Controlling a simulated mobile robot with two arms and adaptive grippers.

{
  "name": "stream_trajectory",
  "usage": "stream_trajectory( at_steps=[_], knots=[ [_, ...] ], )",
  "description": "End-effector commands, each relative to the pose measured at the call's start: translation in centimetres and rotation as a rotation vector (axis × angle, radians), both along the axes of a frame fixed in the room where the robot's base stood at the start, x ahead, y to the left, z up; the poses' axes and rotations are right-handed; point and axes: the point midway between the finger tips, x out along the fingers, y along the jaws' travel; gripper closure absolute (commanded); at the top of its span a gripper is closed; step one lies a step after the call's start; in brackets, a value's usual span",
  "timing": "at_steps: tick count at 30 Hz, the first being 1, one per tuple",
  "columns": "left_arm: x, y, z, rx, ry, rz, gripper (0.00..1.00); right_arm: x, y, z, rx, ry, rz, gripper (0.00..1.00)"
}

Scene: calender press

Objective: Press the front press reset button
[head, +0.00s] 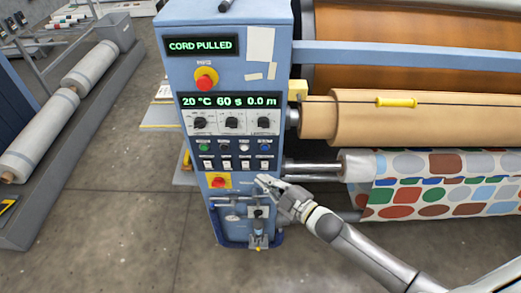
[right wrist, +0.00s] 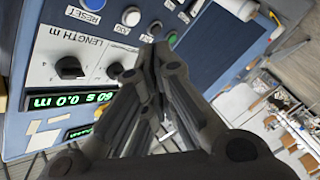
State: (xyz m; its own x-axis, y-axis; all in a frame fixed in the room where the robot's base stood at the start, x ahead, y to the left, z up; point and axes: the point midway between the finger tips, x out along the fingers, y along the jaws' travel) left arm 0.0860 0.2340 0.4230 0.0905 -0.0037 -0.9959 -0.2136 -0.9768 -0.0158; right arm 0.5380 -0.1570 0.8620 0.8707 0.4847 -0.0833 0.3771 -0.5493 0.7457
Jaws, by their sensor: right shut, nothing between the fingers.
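The blue reset button (head: 265,146) is at the right end of a row of buttons on the blue press column (head: 272,95). In the right wrist view the blue button (right wrist: 94,4) is at the top edge, partly cut off, above a RESET label. My right gripper (head: 262,181) is shut and empty, a little below the button row in the head view. In the right wrist view its closed fingertips (right wrist: 158,48) are to the right of and below the blue button. I cannot tell whether they touch the panel. My left gripper is not in view.
A white button (head: 244,147) sits beside the blue one. Red stop buttons on yellow are above (head: 206,80) and below (head: 217,181). The upper display (head: 201,46) reads CORD PULLED. A patterned fabric roll (head: 440,190) is right of the column. Grey floor lies in front.

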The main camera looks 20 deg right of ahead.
Motion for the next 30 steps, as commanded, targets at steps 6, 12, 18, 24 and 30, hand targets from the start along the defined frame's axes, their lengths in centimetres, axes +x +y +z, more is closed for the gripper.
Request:
stream_trajectory(
  at_steps=[6,12,18,24,30],
  knots=[
    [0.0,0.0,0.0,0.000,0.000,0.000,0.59,0.0,0.3,0.7,-0.002,-0.017,0.012,1.00],
    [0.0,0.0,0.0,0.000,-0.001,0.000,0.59,0.0,0.3,0.6,-0.002,-0.017,0.012,1.00],
    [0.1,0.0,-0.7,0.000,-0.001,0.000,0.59,1.1,0.0,0.5,-0.002,-0.018,0.012,1.00],
    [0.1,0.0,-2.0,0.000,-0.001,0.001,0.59,3.7,-0.8,0.3,-0.005,-0.021,0.011,1.00],
    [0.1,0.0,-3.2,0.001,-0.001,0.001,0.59,6.4,-1.6,0.4,-0.004,-0.018,0.010,1.00]
  ],
)
